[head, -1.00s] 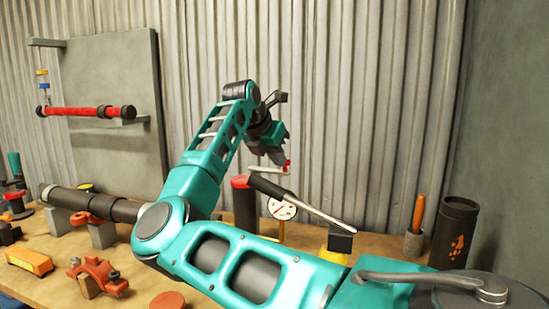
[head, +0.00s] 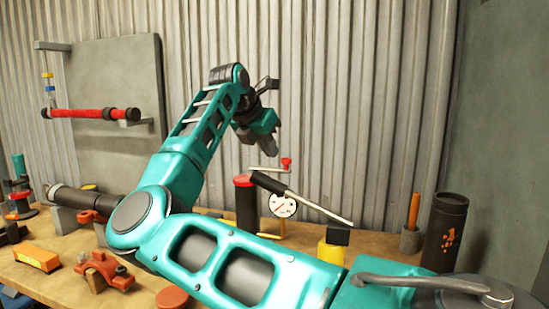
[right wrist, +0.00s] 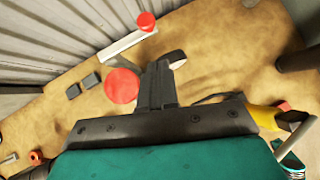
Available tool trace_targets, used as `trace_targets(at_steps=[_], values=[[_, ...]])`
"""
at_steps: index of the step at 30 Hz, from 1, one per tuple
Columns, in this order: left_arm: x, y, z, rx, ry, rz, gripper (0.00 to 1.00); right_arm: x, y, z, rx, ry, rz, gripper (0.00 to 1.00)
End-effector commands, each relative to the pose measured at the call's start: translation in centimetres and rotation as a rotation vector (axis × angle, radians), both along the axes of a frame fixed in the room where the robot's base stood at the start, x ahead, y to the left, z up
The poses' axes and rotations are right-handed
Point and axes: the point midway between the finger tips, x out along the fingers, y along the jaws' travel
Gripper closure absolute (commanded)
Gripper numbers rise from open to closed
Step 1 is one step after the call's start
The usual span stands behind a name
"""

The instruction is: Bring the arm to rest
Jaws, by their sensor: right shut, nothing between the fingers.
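My right arm (head: 190,140) is teal and reaches from the lower right across the bench, then bends up. My right gripper (head: 268,147) is shut and empty. It hangs in the air above the bench, in front of the corrugated wall and above the red-topped black cylinder. In the right wrist view its closed fingers (right wrist: 157,85) point over the bench top, beside the round red top (right wrist: 122,86) in the picture. No left gripper shows in the head view.
A gauge (head: 283,204), a black-handled lever (head: 300,199), a yellow block (head: 331,251) and a dark cylinder (head: 445,230) stand on the bench. A black pipe (head: 75,197), red clamp (head: 103,270) and orange block (head: 37,258) lie left. A red pipe (head: 90,113) hangs on the panel.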

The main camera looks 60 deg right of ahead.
Motion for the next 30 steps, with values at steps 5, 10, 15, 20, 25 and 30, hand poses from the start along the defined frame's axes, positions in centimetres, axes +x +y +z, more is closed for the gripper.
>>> trace_targets(at_steps=[5, 10, 15, 20, 25, 30], values=[[0.2, -0.1, 0.2, -0.003, -0.006, 0.0, 0.51, -0.3, 2.5, 2.9, 0.002, 0.0, 0.001, 1.0], [0.3, -0.2, 0.4, -0.005, -0.01, -0.001, 0.51, -0.5, 3.9, 4.5, 0.003, 0.001, 0.001, 1.0], [0.3, -0.2, 0.4, -0.006, -0.01, 0.0, 0.51, -0.6, 4.3, 5.1, 0.002, 0.001, -0.001, 1.0], [0.3, -0.3, 0.4, -0.008, -0.008, 0.002, 0.51, -0.6, 4.3, 5.1, 0.002, 0.002, -0.001, 1.0], [0.3, -0.2, 0.2, -0.007, -0.006, 0.002, 0.51, -1.5, 3.0, 4.8, -0.095, 0.056, -0.032, 1.0], [0.2, -0.2, 0.0, -0.006, -0.002, 0.003, 0.51, -4.5, -0.1, 6.3, -0.478, 0.283, -0.1, 1.0]])
